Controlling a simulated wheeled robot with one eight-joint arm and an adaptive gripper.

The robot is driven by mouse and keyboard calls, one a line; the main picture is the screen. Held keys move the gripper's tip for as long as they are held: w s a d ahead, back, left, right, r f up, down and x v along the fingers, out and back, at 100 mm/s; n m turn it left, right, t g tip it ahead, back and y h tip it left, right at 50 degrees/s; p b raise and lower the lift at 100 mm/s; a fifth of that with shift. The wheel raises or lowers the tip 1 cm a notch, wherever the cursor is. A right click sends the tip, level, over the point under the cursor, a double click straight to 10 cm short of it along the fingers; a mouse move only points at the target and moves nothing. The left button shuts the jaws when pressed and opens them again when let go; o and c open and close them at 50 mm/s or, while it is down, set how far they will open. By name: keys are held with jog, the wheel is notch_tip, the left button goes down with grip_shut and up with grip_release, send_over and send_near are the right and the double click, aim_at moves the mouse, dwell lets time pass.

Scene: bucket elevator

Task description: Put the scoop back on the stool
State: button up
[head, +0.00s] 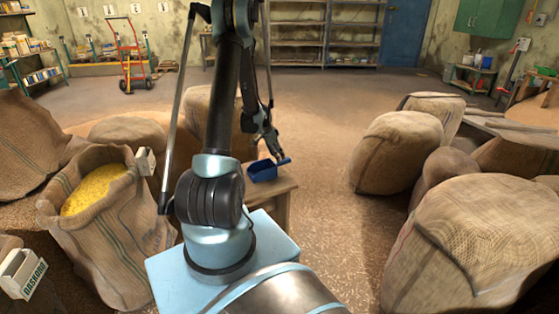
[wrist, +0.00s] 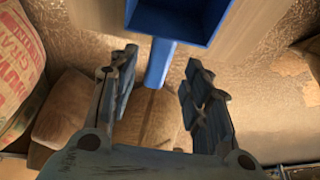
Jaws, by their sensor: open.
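The blue scoop (head: 263,171) rests on the wooden stool (head: 283,194) in the head view, with its handle pointing to the right. In the wrist view the scoop (wrist: 180,17) lies at the top on the stool's pale wooden top (wrist: 237,28), its handle (wrist: 159,62) reaching down past the stool's edge. My gripper (wrist: 163,75) is open, its two fingers on either side of the handle with clear gaps between. In the head view my gripper (head: 275,148) is just above the scoop's handle. My arm hides part of the stool.
An open sack of yellow grain (head: 95,188) stands at the left. Large full sacks (head: 395,150) crowd the right, and more sacks lie at the left. The floor (head: 322,150) behind the stool is clear. A red hand truck (head: 132,60) and shelves (head: 325,30) are at the back.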

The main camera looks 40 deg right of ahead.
jog(key=a+r+n+t, duration=0.1)
jog(key=a+r+n, duration=0.3)
jog(key=a+r, duration=1.25)
jog(key=s+a+r+n+t+y, duration=0.1)
jog(key=s+a+r+n, duration=0.2)
jog(key=a, duration=0.4)
jog(key=s+a+r+n+y, duration=0.1)
jog(key=s+a+r+n, duration=0.15)
jog(key=a, duration=0.45)
jog(key=s+a+f+n+y, duration=0.2)
jog(key=s+a+n, duration=0.8)
jog(key=s+a, duration=0.8)
jog(key=shift+s+a+f+t, duration=0.2)
jog(key=shift+s+f+t, duration=0.15)
jog(key=shift+s, duration=1)
